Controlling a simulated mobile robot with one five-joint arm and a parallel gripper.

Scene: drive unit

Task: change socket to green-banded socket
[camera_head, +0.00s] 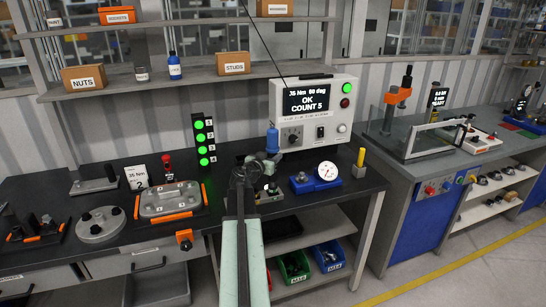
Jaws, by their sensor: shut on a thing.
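My gripper (251,170) is over the black bench, near its middle, at the end of my pale green arm. It is shut on a tool with a blue upper end (272,140), which stands up just behind and right of the jaws. The tool's lower end is hidden by the gripper. A small metal block (269,194) sits on the bench just below and right of the gripper, partly hidden. I cannot make out a green band on any socket, and whether a socket is on the tool cannot be seen.
A controller (311,112) reading "OK COUNT 5" stands behind. A blue gauge unit (316,182) is to the right. A stack of green lights (203,140), an orange-cornered housing (169,201) and a round grey plate (101,224) are to the left. Bins (293,266) sit below.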

